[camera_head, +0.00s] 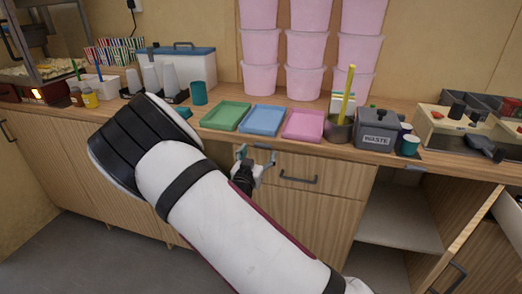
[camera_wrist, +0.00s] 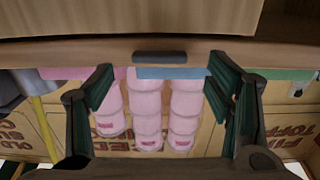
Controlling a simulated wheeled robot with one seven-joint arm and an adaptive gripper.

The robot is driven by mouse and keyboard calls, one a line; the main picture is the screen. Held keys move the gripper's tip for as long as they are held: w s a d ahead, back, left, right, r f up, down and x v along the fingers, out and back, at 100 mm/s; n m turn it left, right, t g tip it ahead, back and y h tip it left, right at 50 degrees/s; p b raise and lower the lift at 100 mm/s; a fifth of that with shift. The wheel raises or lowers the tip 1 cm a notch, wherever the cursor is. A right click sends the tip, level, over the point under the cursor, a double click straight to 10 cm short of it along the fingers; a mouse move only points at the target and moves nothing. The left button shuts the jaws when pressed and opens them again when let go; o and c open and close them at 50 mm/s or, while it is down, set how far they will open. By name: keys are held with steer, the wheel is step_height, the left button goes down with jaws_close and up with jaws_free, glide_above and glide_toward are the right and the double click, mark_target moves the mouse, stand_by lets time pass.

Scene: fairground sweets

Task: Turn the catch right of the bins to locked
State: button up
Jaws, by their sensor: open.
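My gripper (camera_head: 256,159) is open and empty in front of the counter's front edge, below the blue tray. In the wrist view its two fingers (camera_wrist: 160,82) are spread wide, with nothing between them. A short dark bar (camera_wrist: 159,57) sits on the wooden edge beyond the fingertips, apart from them. I cannot tell if it is the catch. A small grey fitting (camera_head: 415,168) sits on the counter's front edge at the right. No bins with a catch beside them can be made out for sure, and no locked or unlocked setting is readable.
Green (camera_head: 226,116), blue (camera_head: 262,120) and pink (camera_head: 303,125) trays lie on the counter (camera_head: 215,133). Pink tubs (camera_head: 305,50) are stacked behind. A grey waste box (camera_head: 376,130) and a wooden box (camera_head: 437,126) stand right. A drawer handle (camera_head: 298,179) is below; open shelves (camera_head: 400,225) lie right.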

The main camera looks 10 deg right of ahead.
mark_target(263, 147)
steer(key=shift+x, duration=1.75)
steer(key=c, duration=1.2)
steer(key=shift+o, duration=0.2)
steer(key=shift+d+m, duration=0.1)
steer(key=shift+m, duration=0.3)
steer(key=m+b, duration=0.2)
steer(key=m, duration=0.1)
steer(key=shift+f+m, duration=0.3)
steer(key=shift+f, duration=0.1)
steer(key=m+b, duration=0.3)
steer(key=f+m+b, duration=0.1)
steer(key=m+b, duration=0.1)
steer(key=shift+w+a, duration=0.15)
steer(key=shift+a, duration=0.1)
steer(key=m+b, duration=0.1)
steer(key=b, duration=0.1)
steer(key=m+b, duration=0.3)
steer(key=shift+w+a+f+m+b, duration=0.15)
steer(key=shift+a+f+m+b, duration=0.1)
steer(key=shift+m+b, duration=0.15)
steer(key=m+b, duration=0.1)
steer(key=b, duration=0.2)
steer(key=m+b, duration=0.2)
steer(key=shift+w+a+m+b, duration=0.1)
steer(key=shift+a+m+b, duration=0.2)
steer(key=shift+b, duration=0.1)
steer(key=shift+r, duration=0.1)
